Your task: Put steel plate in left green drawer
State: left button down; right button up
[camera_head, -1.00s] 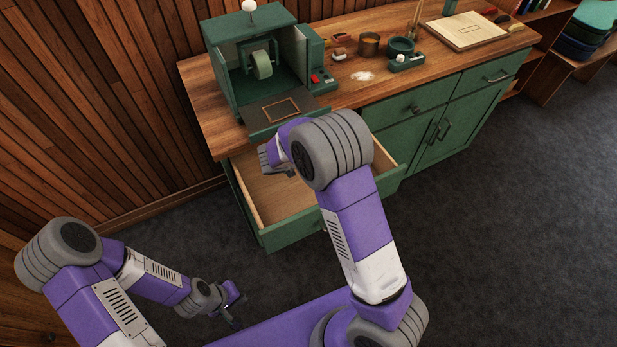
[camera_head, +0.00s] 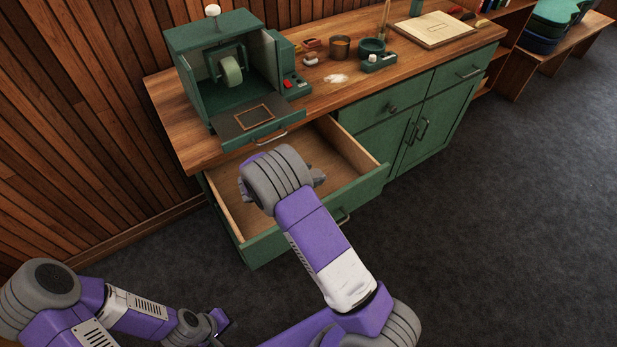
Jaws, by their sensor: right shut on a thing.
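The left green drawer (camera_head: 345,220) is pulled open under the counter, and its wooden inside (camera_head: 340,160) looks bare where I can see it. My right gripper (camera_head: 318,175) is over the drawer, mostly hidden behind its own thick grey wrist; only a small grey part shows at the wrist's right side. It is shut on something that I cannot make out. I cannot pick out the steel plate anywhere in view. My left gripper (camera_head: 222,322) is low at the bottom left, above the floor and away from the drawer; its fingers are too small to read.
A green open-fronted machine (camera_head: 190,85) with a pale wheel stands on the wooden counter (camera_head: 165,105) above the drawer. Its front tray (camera_head: 228,130) juts out over the drawer's back. Cups and small tools stand farther right. The floor right of the drawer is clear.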

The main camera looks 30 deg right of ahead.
jog(key=shift+w+f, duration=0.3)
jog(key=shift+w, duration=0.15)
jog(key=shift+s+f+b, duration=0.1)
jog(key=shift+f+b, duration=0.25)
jog(key=shift+b, duration=0.05)
jog(key=shift+f, duration=0.55)
jog(key=o, duration=1.2)
jog(key=shift+c, duration=0.2)
jog(key=shift+r, duration=0.35)
jog(key=p+v, duration=0.3)
jog(key=v, duration=0.9)
jog(key=shift+r, duration=0.25)
